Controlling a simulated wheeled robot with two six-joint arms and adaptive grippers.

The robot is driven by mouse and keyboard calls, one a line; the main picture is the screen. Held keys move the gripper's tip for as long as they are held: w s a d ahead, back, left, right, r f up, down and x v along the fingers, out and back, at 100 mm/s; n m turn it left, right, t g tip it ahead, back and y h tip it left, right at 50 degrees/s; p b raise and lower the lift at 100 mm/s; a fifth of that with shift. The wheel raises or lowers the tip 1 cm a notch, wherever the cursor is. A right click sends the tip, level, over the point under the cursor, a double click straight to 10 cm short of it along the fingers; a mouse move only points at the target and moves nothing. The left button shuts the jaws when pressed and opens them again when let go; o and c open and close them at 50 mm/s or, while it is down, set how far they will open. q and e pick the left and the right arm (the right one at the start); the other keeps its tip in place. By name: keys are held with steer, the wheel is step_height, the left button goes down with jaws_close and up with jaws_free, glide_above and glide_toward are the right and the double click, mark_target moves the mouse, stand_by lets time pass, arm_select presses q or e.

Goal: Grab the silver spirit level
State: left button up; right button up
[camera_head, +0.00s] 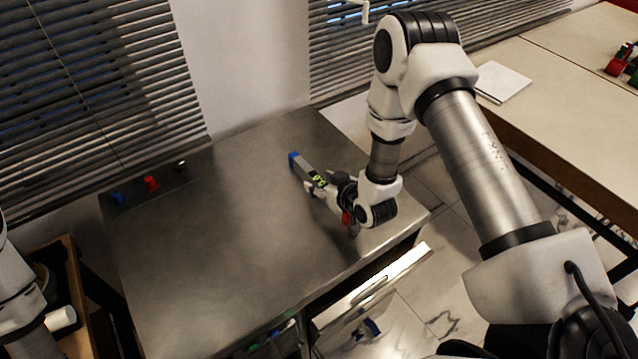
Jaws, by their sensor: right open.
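The silver spirit level (304,169) lies on the metal tabletop near its right side. It has a blue end at the back, a lit green display near its middle and a red part towards the front. My right gripper (318,188) is open at the middle of the level. It hides part of the bar, and I cannot tell whether the fingers touch it. My left arm shows only at the left edge; its gripper is out of view.
The metal table (220,235) is mostly clear. A blue knob (118,198) and a red knob (152,183) stand at its back left. An open drawer (372,290) juts out at the front right. A pale table (575,105) with a white pad (502,82) stands at right.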

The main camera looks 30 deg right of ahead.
jaws_close()
steer(key=shift+r, duration=0.1)
